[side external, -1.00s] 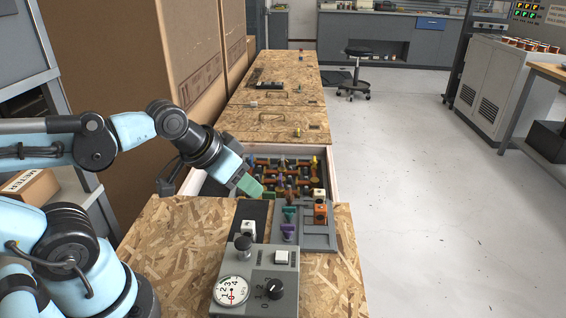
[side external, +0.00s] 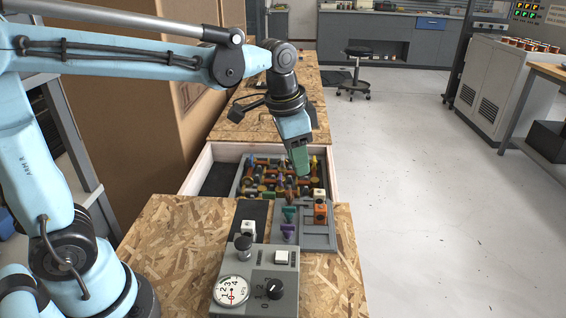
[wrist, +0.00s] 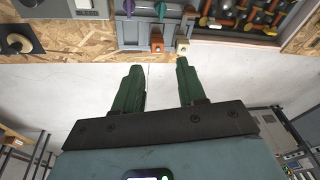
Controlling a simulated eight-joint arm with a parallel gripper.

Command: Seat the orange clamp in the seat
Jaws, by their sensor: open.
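The orange clamp (side external: 320,212) sits at the right side of a grey holder (side external: 320,241), just in front of a cream block (side external: 319,193). In the wrist view the clamp (wrist: 157,42) appears beyond the fingertips, beside the cream block (wrist: 183,46). My gripper (side external: 301,168) points down, above and behind the clamp, over the drawer's right part. In the wrist view my gripper (wrist: 158,66) is open, with nothing between its green fingers. Which part is the seat I cannot tell.
Purple (side external: 288,231) and teal (side external: 289,214) pieces stand left of the clamp. A control box (side external: 256,278) with a gauge is in front. The open drawer (side external: 213,155) holds a crowded rack of brown and coloured parts behind. Open floor lies to the right.

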